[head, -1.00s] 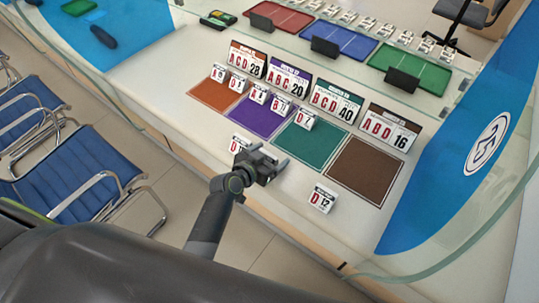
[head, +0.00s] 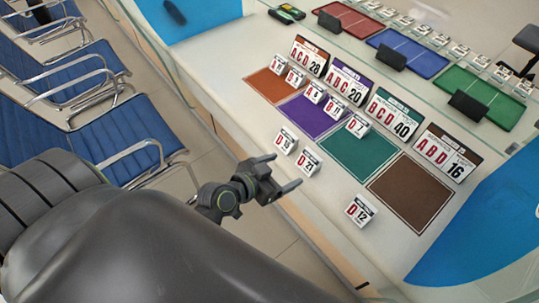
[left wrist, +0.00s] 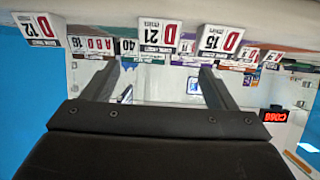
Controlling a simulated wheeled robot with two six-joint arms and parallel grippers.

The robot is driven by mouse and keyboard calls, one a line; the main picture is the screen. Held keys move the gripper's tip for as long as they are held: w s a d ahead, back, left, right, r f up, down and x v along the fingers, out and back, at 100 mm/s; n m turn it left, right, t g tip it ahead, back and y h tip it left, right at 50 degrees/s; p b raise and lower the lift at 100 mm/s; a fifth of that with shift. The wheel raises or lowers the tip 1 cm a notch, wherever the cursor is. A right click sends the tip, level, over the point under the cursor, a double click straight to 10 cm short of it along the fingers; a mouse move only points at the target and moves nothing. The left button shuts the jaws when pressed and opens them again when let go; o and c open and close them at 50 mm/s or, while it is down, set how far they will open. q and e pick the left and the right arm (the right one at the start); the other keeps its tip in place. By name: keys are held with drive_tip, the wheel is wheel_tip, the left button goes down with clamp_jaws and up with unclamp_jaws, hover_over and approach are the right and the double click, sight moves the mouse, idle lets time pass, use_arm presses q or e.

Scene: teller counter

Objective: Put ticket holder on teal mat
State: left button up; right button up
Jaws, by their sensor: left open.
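The teal mat (head: 350,163) lies on the counter between the purple and brown mats, with a small D 7 ticket holder (head: 357,125) at its back left corner. White ticket holders D 15 (head: 286,140) and D 21 (head: 308,161) stand on the bare counter in front of the mats; D 12 (head: 361,210) stands in front of the brown mat. My left gripper (head: 286,171) is open and empty near the counter's front edge, beside D 21. In the left wrist view, D 21 (left wrist: 157,32) appears upside down beyond and between the open fingers. My right gripper is out of view.
Large signs, including BCD 40 (head: 393,114), stand behind the mats. Several small holders stand on the orange (head: 271,87) and purple (head: 308,118) mats. The brown mat (head: 411,194) is bare. Glass and coloured trays (head: 485,97) are farther back.

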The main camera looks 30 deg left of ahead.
use_arm(q)
drive_tip(key=shift+v, duration=1.95)
drive_tip(key=s+a+f+n+g+y, duration=0.1)
drive_tip(key=a+f+g, duration=0.1)
drive_tip(key=f, duration=0.6)
drive_tip(key=s+a+f+n+g+y, duration=0.1)
drive_tip(key=a+f, duration=0.1)
drive_tip(key=f, duration=0.7)
drive_tip(key=s+a+f+n+g+y, duration=0.1)
drive_tip(key=s+a+f+g, duration=0.1)
drive_tip(key=s+f, duration=0.6)
drive_tip(key=s+a+f+n+g+y, duration=0.1)
drive_tip(key=s+a+f+g+y, duration=0.1)
drive_tip(key=s+f, duration=0.6)
wheel_tip(320, 180, down, 7)
drive_tip(key=shift+s+a+g, duration=0.4)
drive_tip(key=shift+a+g, duration=0.05)
drive_tip(key=shift+g, duration=0.55)
drive_tip(key=shift+o, duration=0.4)
drive_tip(key=s+a+f+g, duration=0.1)
drive_tip(key=s+f, duration=0.4)
drive_tip(key=s, duration=0.6)
drive_tip(key=shift+s+n+g+y, duration=0.3)
drive_tip(key=shift+s+g, duration=0.05)
drive_tip(key=shift+g, duration=0.45)
drive_tip(key=shift+a+f, duration=0.1)
drive_tip(key=shift+a, duration=0.05)
